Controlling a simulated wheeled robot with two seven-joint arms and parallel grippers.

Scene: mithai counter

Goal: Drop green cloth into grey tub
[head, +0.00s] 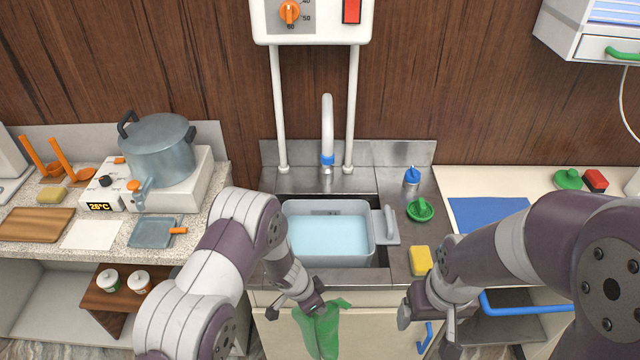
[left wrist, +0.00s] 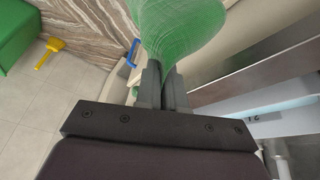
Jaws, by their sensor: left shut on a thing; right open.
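The green cloth (head: 322,331) hangs from my left gripper (head: 310,308), in front of the sink counter's front edge. In the left wrist view the green cloth (left wrist: 182,28) is pinched between the fingertips of my left gripper (left wrist: 163,72). The grey tub (head: 372,243) sits in the sink and holds light blue liquid. My left gripper is on the near side of the tub, outside its rim. My right gripper (head: 428,322) is to the right, near the front of the counter, with no object seen in it.
A yellow sponge (head: 420,261), a green knob-topped item (head: 421,210) and a blue-topped bottle (head: 411,178) stand right of the sink. The faucet (head: 327,135) rises behind the tub. A blue rail (head: 525,308) is at the lower right.

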